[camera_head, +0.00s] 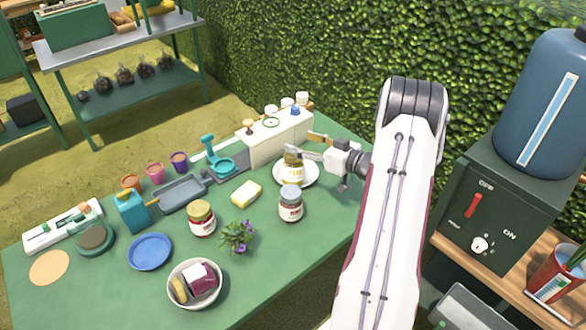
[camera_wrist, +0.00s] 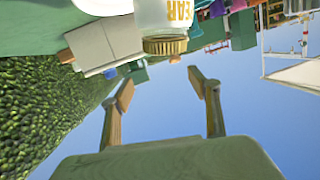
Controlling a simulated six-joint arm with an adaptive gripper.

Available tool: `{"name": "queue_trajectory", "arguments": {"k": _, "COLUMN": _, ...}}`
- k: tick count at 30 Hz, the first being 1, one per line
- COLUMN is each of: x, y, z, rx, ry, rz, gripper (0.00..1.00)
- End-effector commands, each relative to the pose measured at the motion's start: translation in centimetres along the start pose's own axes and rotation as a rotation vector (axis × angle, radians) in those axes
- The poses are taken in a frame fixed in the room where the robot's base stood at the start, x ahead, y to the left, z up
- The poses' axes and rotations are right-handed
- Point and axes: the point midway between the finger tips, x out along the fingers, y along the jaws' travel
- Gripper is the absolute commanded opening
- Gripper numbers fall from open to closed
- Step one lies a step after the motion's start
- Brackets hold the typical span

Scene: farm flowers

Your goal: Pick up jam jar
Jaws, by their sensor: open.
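A jar with yellowish contents and a "PEAR"-like label (camera_head: 293,173) stands upright on a white plate (camera_head: 312,181). In the wrist view its label and gold lid (camera_wrist: 165,45) show upside down, beyond my fingertips. My gripper (camera_head: 304,145) is open beside the top of this jar; its fingers (camera_wrist: 160,82) have nothing between them in the wrist view. A jar with a grey lid and a red-and-white label (camera_head: 290,205) stands in front of the plate. A gold-lidded jar with a red-and-white label (camera_head: 201,220) stands further left. I cannot tell which is the jam.
A purple-flowered plant (camera_head: 237,237), a yellow sponge (camera_head: 246,193) and a filled bowl (camera_head: 195,302) stand near the jars. A white box (camera_head: 275,142) is behind the plate. A blue plate (camera_head: 150,251) lies left. The green table's front right (camera_head: 290,265) is clear.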

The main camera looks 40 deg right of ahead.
Motion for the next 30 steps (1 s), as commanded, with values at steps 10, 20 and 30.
{"name": "queue_trajectory", "arguments": {"k": 10, "x": -3.7, "y": -0.1, "z": 4.8, "rx": 0.125, "ry": 0.102, "rz": -0.116, "gripper": 0.61}}
{"name": "queue_trajectory", "arguments": {"k": 20, "x": -5.1, "y": -0.5, "z": 6.1, "rx": 0.169, "ry": 0.142, "rz": -0.158, "gripper": 0.61}}
{"name": "queue_trajectory", "arguments": {"k": 30, "x": -4.9, "y": -0.6, "z": 6.0, "rx": 0.168, "ry": 0.141, "rz": -0.159, "gripper": 0.61}}
